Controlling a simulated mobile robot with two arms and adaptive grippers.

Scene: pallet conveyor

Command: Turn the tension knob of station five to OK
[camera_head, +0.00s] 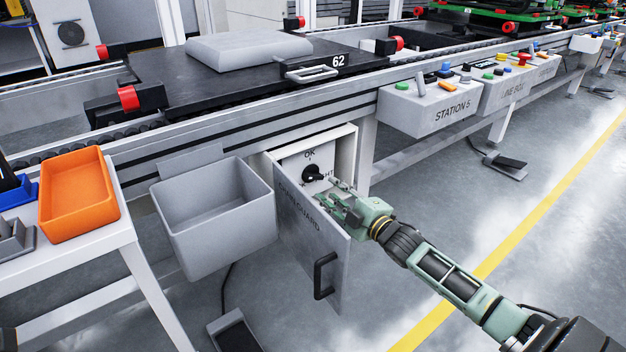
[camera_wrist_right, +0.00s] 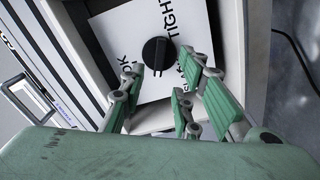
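The tension knob (camera_head: 312,173) is black and sits on a white panel inside an open box under the conveyor. OK is printed above it and a partly hidden "TIGHT" to its right; the knob's pointing direction is unclear. In the right wrist view the knob (camera_wrist_right: 157,54) stands just beyond the fingertips, and a third label is mostly covered by a finger. My right gripper (camera_head: 338,200) is open and empty in front of the knob; in the wrist view its green-padded fingers (camera_wrist_right: 160,82) are spread, apparently apart from it. My left gripper is not in view.
The box's grey door (camera_head: 312,240) hangs open, close to my right gripper. A grey bin (camera_head: 215,215) stands left of the box. The STATION 5 button box (camera_head: 430,110) is at upper right. A foot pedal (camera_head: 235,330) lies below.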

